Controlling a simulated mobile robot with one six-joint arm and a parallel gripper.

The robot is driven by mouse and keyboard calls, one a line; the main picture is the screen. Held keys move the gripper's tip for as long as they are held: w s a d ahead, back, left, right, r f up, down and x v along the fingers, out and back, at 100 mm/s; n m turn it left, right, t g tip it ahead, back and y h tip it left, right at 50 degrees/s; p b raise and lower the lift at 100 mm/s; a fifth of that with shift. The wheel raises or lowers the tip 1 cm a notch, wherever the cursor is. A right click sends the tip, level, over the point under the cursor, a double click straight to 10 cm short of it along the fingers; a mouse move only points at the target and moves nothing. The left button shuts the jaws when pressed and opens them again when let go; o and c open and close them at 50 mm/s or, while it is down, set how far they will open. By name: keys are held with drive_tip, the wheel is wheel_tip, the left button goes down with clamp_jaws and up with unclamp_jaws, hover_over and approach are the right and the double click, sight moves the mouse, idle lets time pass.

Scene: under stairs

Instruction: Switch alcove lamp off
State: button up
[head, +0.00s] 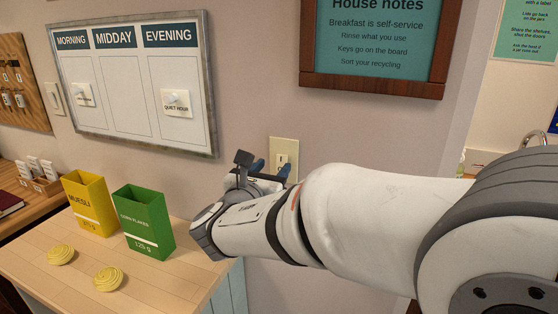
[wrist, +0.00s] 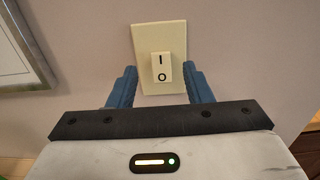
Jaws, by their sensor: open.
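A cream wall plate (wrist: 177,37) with a rocker switch (wrist: 161,67) marked I and O is straight ahead in the wrist view. My gripper (wrist: 161,84) is open, with its blue fingers on either side of the lower part of the plate. The rocker sits between the fingers, and I cannot tell whether they touch the plate. In the head view the plate (head: 284,146) is on the wall under the notes board, and my gripper (head: 269,168) is in front of its lower part. The alcove lamp cannot be made out in either view.
A second light switch plate (head: 54,98) is on the wall at the far left, beside the whiteboard (head: 133,140). A yellow muesli box (head: 88,205), a green cornflakes box (head: 143,222) and two yellow coiled items (head: 108,279) stand on the wooden counter (head: 165,292) below my arm.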

sight(281, 158)
drive_tip(key=x, duration=0.4)
drive_tip(key=shift+c, duration=0.5)
drive_tip(key=c, duration=0.9)
